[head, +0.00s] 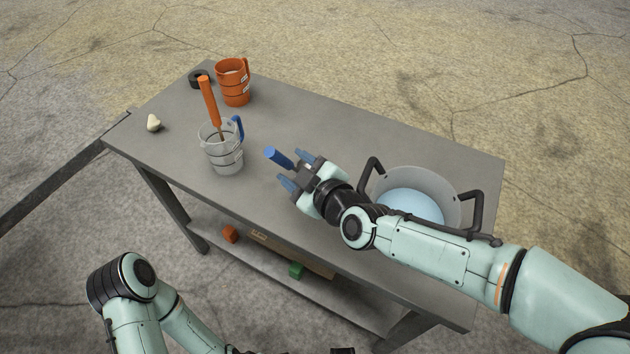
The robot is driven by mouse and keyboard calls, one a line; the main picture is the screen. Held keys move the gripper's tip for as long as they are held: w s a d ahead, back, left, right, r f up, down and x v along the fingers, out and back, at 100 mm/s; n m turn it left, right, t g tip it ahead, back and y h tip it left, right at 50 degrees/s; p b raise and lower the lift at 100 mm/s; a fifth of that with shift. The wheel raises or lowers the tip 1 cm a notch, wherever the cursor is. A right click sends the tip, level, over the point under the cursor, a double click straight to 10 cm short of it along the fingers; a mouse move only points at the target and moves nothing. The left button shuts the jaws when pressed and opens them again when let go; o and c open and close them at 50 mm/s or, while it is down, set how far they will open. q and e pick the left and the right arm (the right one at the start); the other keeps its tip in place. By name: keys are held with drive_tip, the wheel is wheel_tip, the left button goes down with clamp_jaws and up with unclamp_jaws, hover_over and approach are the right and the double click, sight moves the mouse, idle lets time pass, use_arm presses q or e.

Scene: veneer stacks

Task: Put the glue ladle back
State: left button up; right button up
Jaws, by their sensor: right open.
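A blue rod-like handle (278,157) shows at the fingertips of my right gripper (296,170). The gripper is open, low over the middle of the table, with the handle's end pointing left between its fingers. The rest of that tool is hidden, so I cannot tell whether it is the glue ladle. Another tool with an orange handle (208,100) stands tilted in a clear grey jug (222,157) with a blue grip; its lower end is in the jug. A grey pot (452,186) with dark handles holds pale blue liquid, partly behind my right arm. My left gripper is out of view.
The grey table (330,125) has free room at its back middle. An orange jug (236,85) and a dark ring (198,78) stand at the far left corner. A small cream lump (154,122) lies near the left edge. Red and green blocks (296,270) lie on the lower shelf.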

drive_tip(key=v, duration=0.8)
drive_tip(key=shift+s+b, duration=0.15)
drive_tip(key=shift+b, duration=0.25)
